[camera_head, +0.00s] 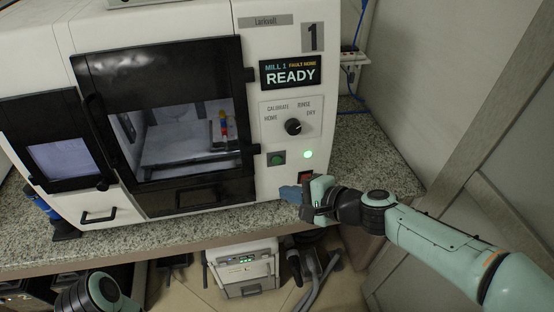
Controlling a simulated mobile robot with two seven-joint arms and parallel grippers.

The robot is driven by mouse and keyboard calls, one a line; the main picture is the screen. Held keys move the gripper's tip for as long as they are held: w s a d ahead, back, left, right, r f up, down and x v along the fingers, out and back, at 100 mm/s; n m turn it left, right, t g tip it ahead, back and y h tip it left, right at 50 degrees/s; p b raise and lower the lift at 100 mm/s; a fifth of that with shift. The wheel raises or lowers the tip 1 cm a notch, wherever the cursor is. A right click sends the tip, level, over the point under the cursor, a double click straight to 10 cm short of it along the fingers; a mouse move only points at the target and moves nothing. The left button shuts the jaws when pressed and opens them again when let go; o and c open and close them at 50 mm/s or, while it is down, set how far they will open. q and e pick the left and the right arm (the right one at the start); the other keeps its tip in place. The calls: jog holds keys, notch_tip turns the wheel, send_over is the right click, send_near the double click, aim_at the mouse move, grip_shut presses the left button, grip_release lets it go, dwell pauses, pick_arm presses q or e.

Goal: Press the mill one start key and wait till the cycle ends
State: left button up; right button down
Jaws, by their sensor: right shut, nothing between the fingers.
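Mill one (190,28) is a white machine marked "1" on the counter. Its display (290,72) reads "MILL 1", "FAULT NONE" and "READY". A green key (276,158), probably the start key, sits in a dark square on the lower right of the front. A lit green lamp (308,154) is right of it, and a red switch (305,177) is below, partly hidden by my gripper. My right gripper (287,194) is shut and empty, below the green key and apart from it. Part of my left arm shows at the bottom left; its gripper is out of frame.
A black knob (293,127) with printed modes sits above the key. The dark-framed door (160,62) is closed, with a fixture visible through its window. The speckled counter (375,150) is clear at right. A smaller white unit (245,272) and hoses stand below.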

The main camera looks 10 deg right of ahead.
aim_at(277, 160)
jog(key=w+p, duration=0.2)
jog(key=w, duration=0.5)
jog(key=shift+f, duration=0.2)
jog(key=shift+w+a, duration=0.1)
jog(key=shift+w, duration=0.1)
dwell(1.7)
jog(key=shift+w, duration=0.3)
